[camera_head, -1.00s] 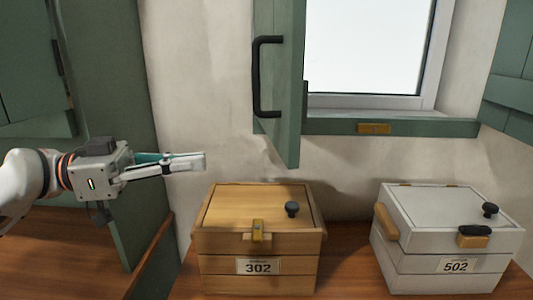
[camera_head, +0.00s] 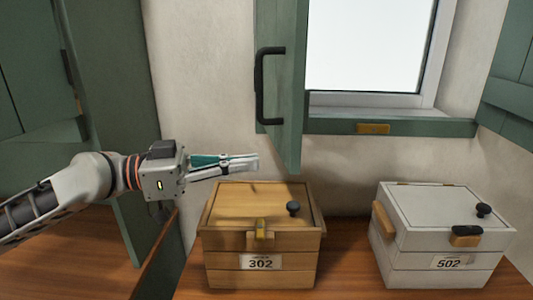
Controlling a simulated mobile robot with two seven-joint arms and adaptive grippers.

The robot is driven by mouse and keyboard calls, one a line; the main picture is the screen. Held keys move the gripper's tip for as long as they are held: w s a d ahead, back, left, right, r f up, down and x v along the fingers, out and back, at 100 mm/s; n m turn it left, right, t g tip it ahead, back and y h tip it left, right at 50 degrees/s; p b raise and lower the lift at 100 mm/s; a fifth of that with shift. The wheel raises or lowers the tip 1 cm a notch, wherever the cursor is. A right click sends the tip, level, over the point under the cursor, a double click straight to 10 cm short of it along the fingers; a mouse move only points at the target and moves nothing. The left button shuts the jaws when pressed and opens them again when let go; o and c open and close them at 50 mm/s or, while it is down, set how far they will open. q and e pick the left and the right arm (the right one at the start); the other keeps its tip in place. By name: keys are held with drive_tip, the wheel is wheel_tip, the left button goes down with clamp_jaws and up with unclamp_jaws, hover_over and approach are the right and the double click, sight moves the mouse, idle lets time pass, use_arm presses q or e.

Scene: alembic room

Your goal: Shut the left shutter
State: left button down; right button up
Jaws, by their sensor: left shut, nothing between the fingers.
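The left shutter (camera_head: 283,75) is a green panel standing open, swung out from the window frame. A black bar handle (camera_head: 262,85) is fixed on its face. My left gripper (camera_head: 257,163) is shut and empty. In the picture its fingertips are below the handle and just left of the shutter's lower corner. I cannot tell whether they touch the shutter. The window (camera_head: 372,45) shows bright white behind the shutter. My right gripper is not in view.
A wooden box marked 302 (camera_head: 261,277) stands on the brown surface just below my left gripper. A white box marked 502 (camera_head: 420,262) stands to its right. Another green shutter (camera_head: 508,95) is at the right edge. A green panel (camera_head: 105,90) stands at the left.

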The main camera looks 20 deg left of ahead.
sight(284, 160)
use_arm(q)
drive_tip(key=p+x, duration=0.2)
drive_tip(key=shift+w+d+r, duration=0.15)
drive_tip(key=shift+d+r, duration=0.05)
drive_tip(key=shift+d, duration=0.15)
drive_tip(key=shift+w+d+f+p, duration=0.2)
drive_tip(key=shift+w+d+p, duration=0.2)
drive_tip(key=shift+d, duration=0.3)
drive_tip(key=shift+w+d, duration=0.1)
